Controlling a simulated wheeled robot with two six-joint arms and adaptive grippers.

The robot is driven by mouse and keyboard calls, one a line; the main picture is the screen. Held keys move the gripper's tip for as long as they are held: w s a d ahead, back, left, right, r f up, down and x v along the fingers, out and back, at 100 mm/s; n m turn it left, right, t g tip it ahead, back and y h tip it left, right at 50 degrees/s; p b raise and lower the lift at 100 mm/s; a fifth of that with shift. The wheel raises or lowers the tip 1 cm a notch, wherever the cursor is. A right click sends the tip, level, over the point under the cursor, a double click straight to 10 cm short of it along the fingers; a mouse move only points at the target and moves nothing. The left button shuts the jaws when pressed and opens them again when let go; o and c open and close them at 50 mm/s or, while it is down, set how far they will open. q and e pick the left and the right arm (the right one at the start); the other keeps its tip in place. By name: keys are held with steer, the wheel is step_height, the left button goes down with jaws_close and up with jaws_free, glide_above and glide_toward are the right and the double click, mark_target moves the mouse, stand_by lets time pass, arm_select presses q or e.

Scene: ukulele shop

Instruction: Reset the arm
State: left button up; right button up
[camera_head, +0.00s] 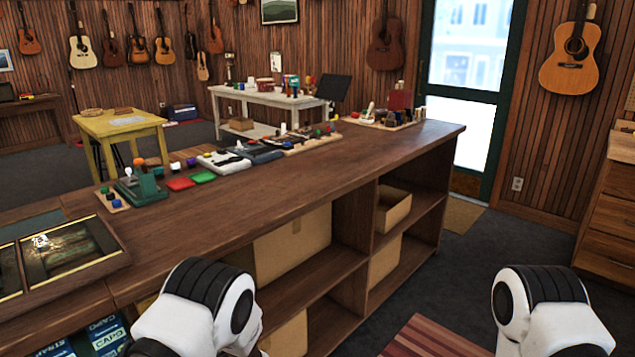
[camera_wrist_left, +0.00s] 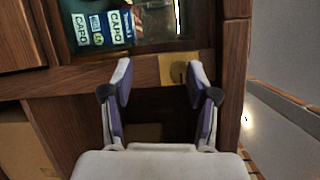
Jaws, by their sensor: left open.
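My left gripper (camera_wrist_left: 158,85) shows in the left wrist view, open and empty, its two fingers spread apart. It faces the wooden counter's shelving, with a dark compartment between and below the fingers and a brass-coloured plate (camera_wrist_left: 174,70) just past the tips. In the head view my left arm (camera_head: 205,305) comes in at the bottom, in front of the counter. My right arm (camera_head: 545,305) is at the bottom right, over the floor. Neither gripper shows in the head view.
The long wooden counter (camera_head: 300,185) holds several small items along its far side. Cardboard boxes (camera_head: 292,243) sit on its shelves. Blue Capo packs (camera_wrist_left: 100,28) show in the left wrist view. A striped rug (camera_head: 430,338) lies between my arms. Drawers (camera_head: 607,212) stand at right.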

arm_select(q)
steer(key=s+a+f+m+t+h, duration=0.1)
steer(key=s+a+f+m+h, duration=0.15)
steer(key=s+f+h, duration=0.85)
steer(key=s+d+f+n+g+h, duration=0.3)
steer(key=s+d+n, duration=0.1)
steer(key=s, duration=0.6)
steer(key=s+d+f+n+g+h, duration=0.2)
steer(key=s+d+n+g+h, duration=0.1)
steer(key=s+d, duration=0.4)
steer(key=s+n, duration=0.1)
steer(key=s, duration=0.2)
steer(key=shift+s+d+f, duration=0.2)
steer(key=shift+f, duration=0.2)
